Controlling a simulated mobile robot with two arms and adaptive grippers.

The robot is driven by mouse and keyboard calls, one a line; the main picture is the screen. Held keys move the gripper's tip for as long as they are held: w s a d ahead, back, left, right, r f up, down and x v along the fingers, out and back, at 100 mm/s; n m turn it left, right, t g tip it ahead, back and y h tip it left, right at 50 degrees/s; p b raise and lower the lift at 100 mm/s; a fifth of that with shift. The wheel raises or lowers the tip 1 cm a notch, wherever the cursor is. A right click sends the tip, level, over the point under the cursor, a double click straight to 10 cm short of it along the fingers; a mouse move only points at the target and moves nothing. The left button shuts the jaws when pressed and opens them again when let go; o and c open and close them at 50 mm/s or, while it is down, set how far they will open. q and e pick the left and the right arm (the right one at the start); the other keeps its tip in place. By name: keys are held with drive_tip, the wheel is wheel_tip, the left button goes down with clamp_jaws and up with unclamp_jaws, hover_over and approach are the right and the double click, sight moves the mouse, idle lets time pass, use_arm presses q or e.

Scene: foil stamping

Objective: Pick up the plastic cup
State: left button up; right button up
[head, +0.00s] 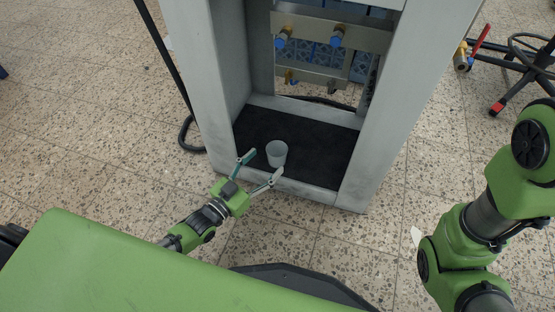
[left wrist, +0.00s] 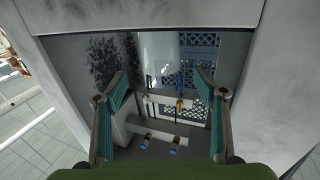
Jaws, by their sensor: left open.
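The plastic cup (head: 277,153) is pale and translucent. It stands upright on the dark floor panel of the machine bay, near the front edge, in the head view. My left gripper (head: 266,163) is open, its fingers pointing into the bay just in front of the cup. The right finger's tip overlaps the cup's base in the picture; I cannot tell if they touch. My right gripper is out of view.
The grey machine frame (head: 402,110) has side posts around the bay and a low front sill (head: 308,190). Blue-tipped fittings (head: 337,37) hang at the bay's upper back. A black cable (head: 184,130) runs down the left side. A wheeled stool (head: 515,75) stands at right.

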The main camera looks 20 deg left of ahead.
sight(283, 143)
use_arm(q)
drive_tip(key=shift+x, duration=0.8)
drive_tip(key=b+x, duration=0.4)
drive_tip(key=shift+a+f, duration=0.1)
drive_tip(key=shift+w+d+b, duration=0.25)
drive_tip(key=shift+w+b, duration=0.05)
drive_tip(key=shift+w, duration=0.35)
drive_tip(key=shift+r, duration=0.2)
drive_tip(key=c, duration=1.1)
